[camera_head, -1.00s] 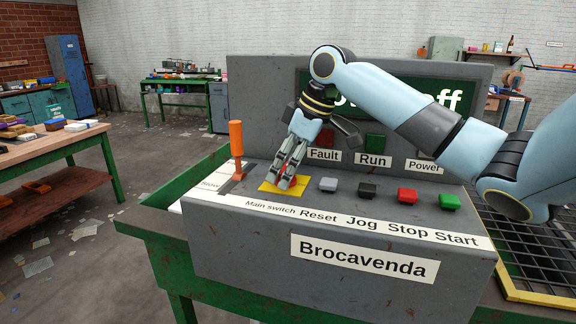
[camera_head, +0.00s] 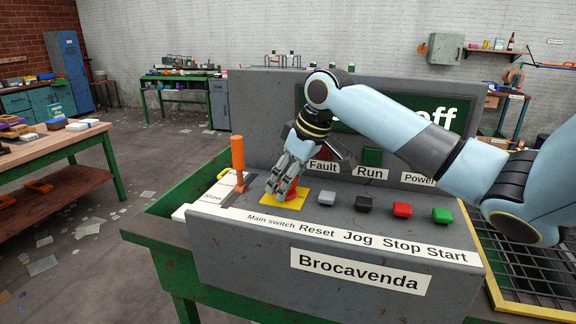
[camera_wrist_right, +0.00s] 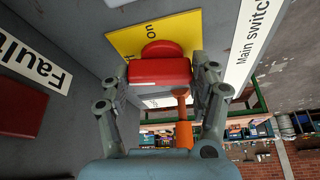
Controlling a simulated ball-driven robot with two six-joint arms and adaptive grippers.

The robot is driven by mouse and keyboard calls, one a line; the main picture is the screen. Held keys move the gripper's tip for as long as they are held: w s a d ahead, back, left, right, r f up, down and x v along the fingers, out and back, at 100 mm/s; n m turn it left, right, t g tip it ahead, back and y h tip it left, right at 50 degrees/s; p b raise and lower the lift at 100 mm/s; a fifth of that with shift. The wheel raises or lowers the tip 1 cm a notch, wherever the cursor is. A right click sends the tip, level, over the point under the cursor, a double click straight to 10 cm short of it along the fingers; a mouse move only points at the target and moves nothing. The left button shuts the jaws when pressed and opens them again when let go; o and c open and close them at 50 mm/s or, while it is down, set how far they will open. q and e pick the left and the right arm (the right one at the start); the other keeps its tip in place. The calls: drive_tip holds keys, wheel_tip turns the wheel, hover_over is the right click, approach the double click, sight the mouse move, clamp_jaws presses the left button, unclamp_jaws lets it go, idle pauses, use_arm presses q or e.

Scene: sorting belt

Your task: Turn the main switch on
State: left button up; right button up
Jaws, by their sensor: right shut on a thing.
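The main switch is a red handle (camera_wrist_right: 160,72) on a yellow plate (camera_head: 286,204) at the left of the console's button row. In the right wrist view, the plate (camera_wrist_right: 150,38) shows the word "on" near the round red base. My right gripper (camera_head: 276,190) is shut on the red handle, with one finger on each side of it. In the head view the fingers hide most of the handle, and only a bit of red shows at their right. The handle's exact angle is hard to tell. My left gripper is not in view.
An orange lever (camera_head: 238,160) stands left of the switch. Grey, black, red and green buttons (camera_head: 442,215) run to the right. A display (camera_head: 440,115) behind my right arm shows letters ending in "off". A wire grid (camera_head: 530,265) lies at the right.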

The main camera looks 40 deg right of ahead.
drive_tip(key=m+p, duration=0.2)
drive_tip(key=m+h+p, duration=0.1)
drive_tip(key=p, duration=0.2)
drive_tip(key=shift+a+r+m+h, duration=0.15)
drive_tip(key=shift+r+m+h, duration=0.15)
drive_tip(key=shift+m, duration=0.1)
drive_tip(key=shift+f+m+h+p, duration=0.1)
drive_tip(key=shift+m+h+p, duration=0.4)
drive_tip(key=shift+m, duration=0.4)
drive_tip(key=shift+f+m, duration=0.1)
drive_tip(key=shift+m, duration=0.7)
drive_tip(key=m+h, duration=0.1)
drive_tip(key=m, duration=0.1)
drive_tip(key=shift+a+m+g, duration=0.1)
drive_tip(key=shift+m+g, duration=0.3)
drive_tip(key=shift+m+g+h, duration=0.35)
drive_tip(key=shift+m+h, duration=0.05)
drive_tip(key=shift+m, duration=0.85)
drive_tip(key=shift+m+g+h, duration=0.35)
drive_tip(key=shift+m+h, duration=0.05)
drive_tip(key=shift+m, duration=0.85)
drive_tip(key=o, duration=1.2)
drive_tip(key=shift+a, duration=0.1)
